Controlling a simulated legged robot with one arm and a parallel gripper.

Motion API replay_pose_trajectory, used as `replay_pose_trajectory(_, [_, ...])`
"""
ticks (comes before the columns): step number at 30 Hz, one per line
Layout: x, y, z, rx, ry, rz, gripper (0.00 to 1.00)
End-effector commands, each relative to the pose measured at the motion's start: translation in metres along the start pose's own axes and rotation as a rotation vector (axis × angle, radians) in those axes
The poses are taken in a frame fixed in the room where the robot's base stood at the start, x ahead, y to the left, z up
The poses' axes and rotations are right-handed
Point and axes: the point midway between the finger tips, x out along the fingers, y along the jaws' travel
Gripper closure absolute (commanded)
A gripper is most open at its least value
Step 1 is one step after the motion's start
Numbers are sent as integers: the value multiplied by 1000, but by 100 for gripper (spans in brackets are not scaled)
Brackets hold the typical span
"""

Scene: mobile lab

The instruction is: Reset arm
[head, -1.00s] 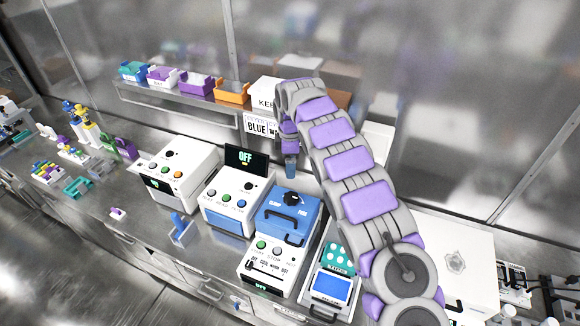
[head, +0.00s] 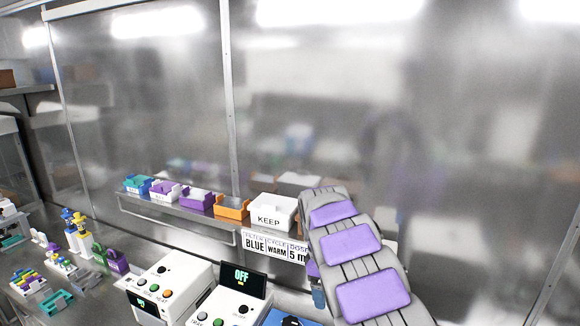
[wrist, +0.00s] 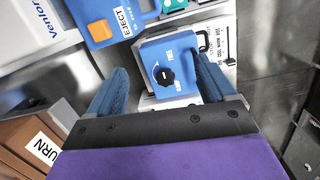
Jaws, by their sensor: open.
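My grey and purple arm rises from the lower right in the head view and bends over toward the bench. My gripper (wrist: 160,88) shows in the wrist view with its two blue fingers spread wide apart and nothing between them. Beyond the fingers is a blue device top with a black knob (wrist: 163,76). In the head view only a blue fingertip (head: 318,298) shows below the arm; the rest of my gripper is hidden behind it.
A wall shelf carries coloured bins (head: 231,207) and a white KEEP box (head: 272,213). Brown boxes (wrist: 22,140) are at the wrist view's lower left.

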Motion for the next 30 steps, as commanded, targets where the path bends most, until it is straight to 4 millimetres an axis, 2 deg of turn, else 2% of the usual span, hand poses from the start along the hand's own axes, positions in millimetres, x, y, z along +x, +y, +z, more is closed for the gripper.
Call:
replay_pose_trajectory(1, [-4,-8,14,53,-7,3,16])
replay_pose_trajectory(6, [-12,-36,58,233,-26,-6,16])
replay_pose_trajectory(14, [-16,-94,117,484,-32,-28,16])
replay_pose_trajectory(23, [-1,-180,172,731,-30,-78,16])
replay_pose_trajectory(30, [27,-258,205,891,-32,-130,16])
